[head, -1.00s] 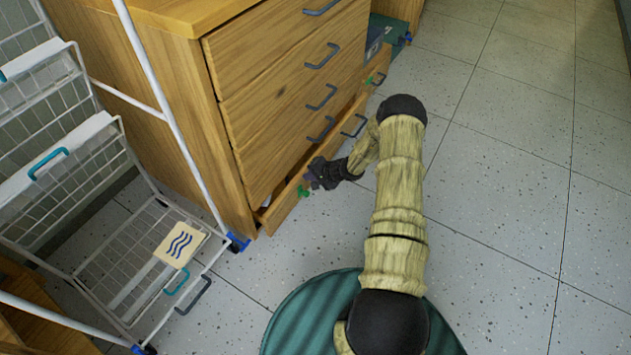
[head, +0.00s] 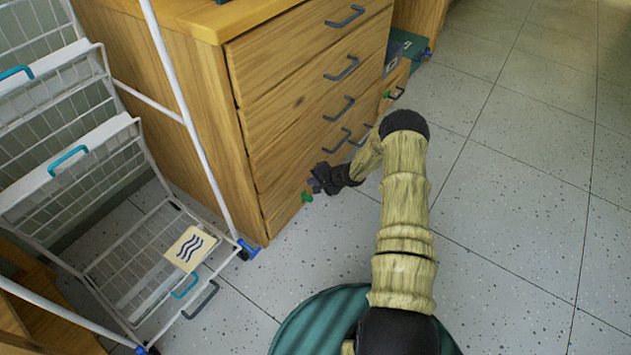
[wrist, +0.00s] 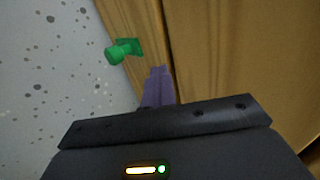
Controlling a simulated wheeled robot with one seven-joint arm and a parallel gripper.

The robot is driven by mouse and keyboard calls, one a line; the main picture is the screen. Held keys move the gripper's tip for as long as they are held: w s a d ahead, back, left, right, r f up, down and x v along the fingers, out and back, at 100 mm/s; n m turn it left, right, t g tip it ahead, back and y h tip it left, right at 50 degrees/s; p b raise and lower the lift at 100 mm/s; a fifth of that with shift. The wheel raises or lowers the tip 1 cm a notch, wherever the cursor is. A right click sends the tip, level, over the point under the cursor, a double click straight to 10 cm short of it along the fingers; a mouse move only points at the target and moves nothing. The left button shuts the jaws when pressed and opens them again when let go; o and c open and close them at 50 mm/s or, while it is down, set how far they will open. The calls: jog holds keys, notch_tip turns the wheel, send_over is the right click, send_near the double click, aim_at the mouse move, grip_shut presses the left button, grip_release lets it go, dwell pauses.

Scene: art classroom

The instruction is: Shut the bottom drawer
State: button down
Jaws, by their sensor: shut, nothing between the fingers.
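The bottom drawer (head: 284,213) is the lowest front of the wooden cabinet. In the head view its front looks level or nearly level with the fronts above, and no opening shows; a small gap cannot be ruled out. My gripper (head: 314,184) is shut and empty, low against or just in front of this drawer front, near a green fitting (head: 306,197). In the wrist view the purple fingertips (wrist: 159,85) point at the drawer front (wrist: 128,22), beside the green fitting (wrist: 122,50). My forearm hides part of the drawer's right end.
A white wire rack (head: 128,255) on casters stands close on the left, with a wave-marked card (head: 187,248). A teal box (head: 408,45) is beyond the cabinet's far end. The speckled floor on the right (head: 520,190) is clear.

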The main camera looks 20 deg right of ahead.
jog(key=s+d+f+p+v, duration=0.1)
jog(key=p+v, duration=0.5)
jog(key=v, duration=0.7)
jog(key=shift+s+f, duration=0.2)
jog(key=shift+f, duration=0.35)
